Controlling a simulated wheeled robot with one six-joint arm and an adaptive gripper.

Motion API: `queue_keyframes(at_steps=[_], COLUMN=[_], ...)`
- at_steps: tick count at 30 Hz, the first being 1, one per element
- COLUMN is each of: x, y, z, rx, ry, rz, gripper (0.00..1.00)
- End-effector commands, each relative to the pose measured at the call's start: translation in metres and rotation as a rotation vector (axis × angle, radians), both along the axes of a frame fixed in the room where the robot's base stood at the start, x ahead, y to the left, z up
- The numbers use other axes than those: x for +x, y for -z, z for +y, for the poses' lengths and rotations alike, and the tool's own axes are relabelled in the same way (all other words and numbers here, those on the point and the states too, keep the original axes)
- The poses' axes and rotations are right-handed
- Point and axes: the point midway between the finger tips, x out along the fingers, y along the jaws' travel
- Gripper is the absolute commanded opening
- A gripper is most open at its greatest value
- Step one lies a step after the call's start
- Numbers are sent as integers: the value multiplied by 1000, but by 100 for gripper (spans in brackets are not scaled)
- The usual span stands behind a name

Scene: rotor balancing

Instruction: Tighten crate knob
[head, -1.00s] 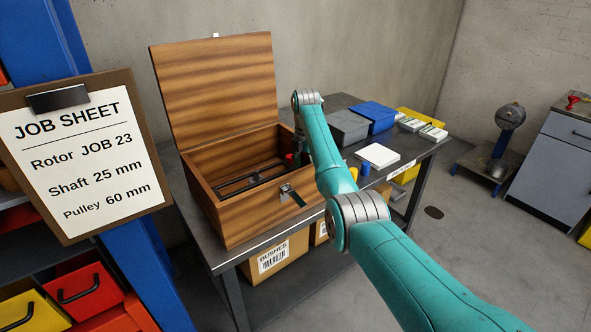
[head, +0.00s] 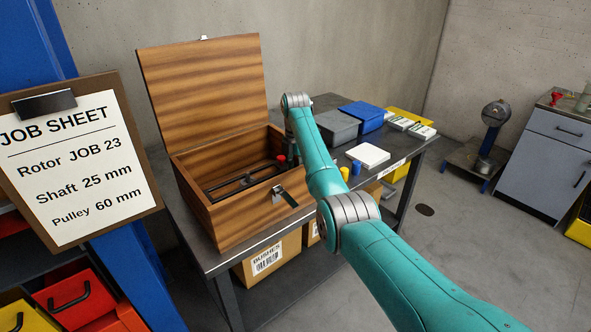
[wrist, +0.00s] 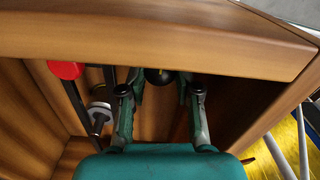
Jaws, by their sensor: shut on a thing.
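The open wooden crate (head: 235,219) stands on the bench with its lid up. A red knob (head: 281,158) shows inside it, near the right end of a dark bar frame. In the wrist view the red knob (wrist: 65,70) is left of my gripper, apart from it. My gripper (wrist: 158,88) reaches down into the crate, its two fingers on either side of a round black knob (wrist: 158,75). It is shut on this knob, though the contact is partly hidden. In the head view my arm and the crate hide the fingers.
The crate's wooden rim (wrist: 150,35) runs close to my fingers. A grey bin (head: 337,127), a blue bin (head: 362,115) and a white block (head: 368,155) stand right of the crate. A job sheet clipboard (head: 78,160) hangs at left.

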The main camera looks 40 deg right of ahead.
Motion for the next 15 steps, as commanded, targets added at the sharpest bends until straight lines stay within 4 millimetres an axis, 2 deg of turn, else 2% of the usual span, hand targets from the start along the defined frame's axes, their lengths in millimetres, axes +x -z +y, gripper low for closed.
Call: queue_keyframes(at_steps=[8,15], x=[0,1], y=[0,0], z=[0,0], rx=[0,0], ry=[178,403], rz=[-1,-1], gripper=[0,0])
